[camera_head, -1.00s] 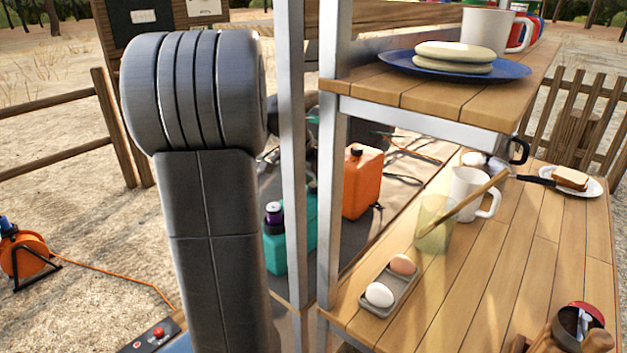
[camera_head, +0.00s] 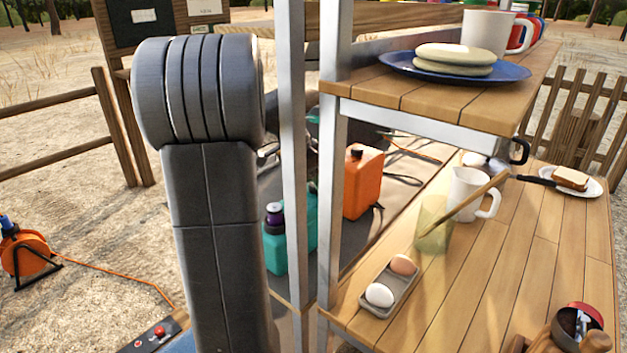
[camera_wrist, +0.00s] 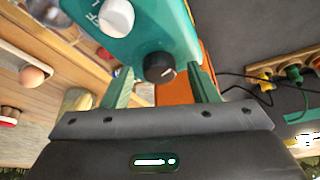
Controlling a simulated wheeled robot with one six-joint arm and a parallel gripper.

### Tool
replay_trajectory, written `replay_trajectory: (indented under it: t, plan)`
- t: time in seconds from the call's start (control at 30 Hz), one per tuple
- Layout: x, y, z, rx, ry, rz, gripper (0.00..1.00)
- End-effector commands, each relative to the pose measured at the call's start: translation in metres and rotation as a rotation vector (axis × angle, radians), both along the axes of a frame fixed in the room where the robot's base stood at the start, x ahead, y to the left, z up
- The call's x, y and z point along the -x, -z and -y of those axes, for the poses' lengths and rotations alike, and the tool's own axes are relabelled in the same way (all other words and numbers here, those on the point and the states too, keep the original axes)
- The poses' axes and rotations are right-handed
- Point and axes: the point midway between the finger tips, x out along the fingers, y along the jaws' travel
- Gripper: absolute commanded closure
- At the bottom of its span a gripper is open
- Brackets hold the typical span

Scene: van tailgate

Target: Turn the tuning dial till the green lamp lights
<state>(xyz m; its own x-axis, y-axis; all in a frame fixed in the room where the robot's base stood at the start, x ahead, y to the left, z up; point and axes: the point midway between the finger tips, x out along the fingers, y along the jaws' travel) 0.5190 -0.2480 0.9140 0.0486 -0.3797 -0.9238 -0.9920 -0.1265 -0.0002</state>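A teal device (camera_wrist: 150,25) shows at the top of the wrist view. Depth between fingertips and dial is hard to judge. I see no lit green lamp on the device. A green-lit bar shows on my gripper's own body. In the head view, a teal box (camera_head: 300,225) is partly hidden by posts; my gripper is hidden there.
An orange can (camera_head: 363,182) stands beyond the metal posts (camera_head: 331,200). The wooden table (camera_head: 490,270) at right holds an egg tray (camera_head: 402,290), a white jug (camera_head: 467,190) and a greenish cup (camera_head: 434,226). Above it, a shelf holds a blue plate (camera_head: 515,73).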

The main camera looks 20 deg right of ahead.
Motion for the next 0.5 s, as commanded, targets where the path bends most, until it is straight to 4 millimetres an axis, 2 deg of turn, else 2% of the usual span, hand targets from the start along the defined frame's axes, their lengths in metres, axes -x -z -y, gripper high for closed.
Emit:
replay_trajectory:
  t: [0.27, 0.5]
  plan:
    - [0.0, -0.007, -0.002, 0.0, 0.0, 0.001, 0.46]
    - [0.002, -0.044, -0.017, 0.001, -0.002, 0.002, 0.46]
